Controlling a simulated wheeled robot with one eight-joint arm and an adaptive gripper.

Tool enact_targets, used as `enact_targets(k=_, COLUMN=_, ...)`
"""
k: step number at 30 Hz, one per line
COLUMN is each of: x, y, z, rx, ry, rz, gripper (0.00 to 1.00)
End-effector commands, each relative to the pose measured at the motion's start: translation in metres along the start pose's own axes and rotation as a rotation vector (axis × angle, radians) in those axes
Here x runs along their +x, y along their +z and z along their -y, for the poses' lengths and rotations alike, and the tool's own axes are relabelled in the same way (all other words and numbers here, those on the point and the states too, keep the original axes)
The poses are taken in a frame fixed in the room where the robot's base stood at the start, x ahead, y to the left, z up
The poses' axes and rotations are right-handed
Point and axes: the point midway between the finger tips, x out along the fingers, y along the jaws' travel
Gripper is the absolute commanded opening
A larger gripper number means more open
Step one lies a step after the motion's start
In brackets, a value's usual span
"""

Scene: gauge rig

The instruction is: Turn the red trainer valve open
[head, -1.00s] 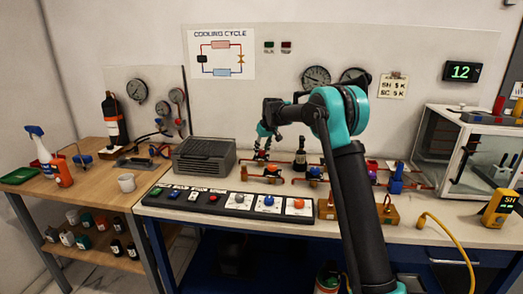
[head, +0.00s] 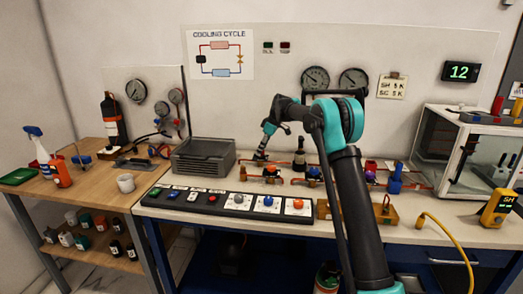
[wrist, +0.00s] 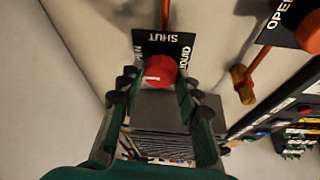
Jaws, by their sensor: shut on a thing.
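The red trainer valve (wrist: 161,68) shows in the wrist view as a round red knob with a short white mark. It sits in front of a black plate (wrist: 150,40) lettered SHUT and LIQUID, seen upside down; other lettering at its left edge is partly hidden. My gripper (wrist: 160,80) has its two dark fingers on either side of the knob, shut on it. In the head view my gripper (head: 261,156) is low at the back of the bench, right of the grey crate. There I cannot make out the red knob behind it.
The grey crate (head: 203,156) stands close left of my gripper. Copper pipes and an orange knob (head: 270,171) lie close by on the right. A black bottle-shaped part (head: 299,160) stands behind. A black switch panel (head: 215,200) runs along the front.

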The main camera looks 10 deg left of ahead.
Motion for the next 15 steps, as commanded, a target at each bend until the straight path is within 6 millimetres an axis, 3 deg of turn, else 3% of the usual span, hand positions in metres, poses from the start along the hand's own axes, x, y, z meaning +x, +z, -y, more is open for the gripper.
enact_targets(k=15, x=-0.0002, y=0.0003, z=-0.0003, rx=-0.036, ry=-0.015, rz=0.001, gripper=0.05)
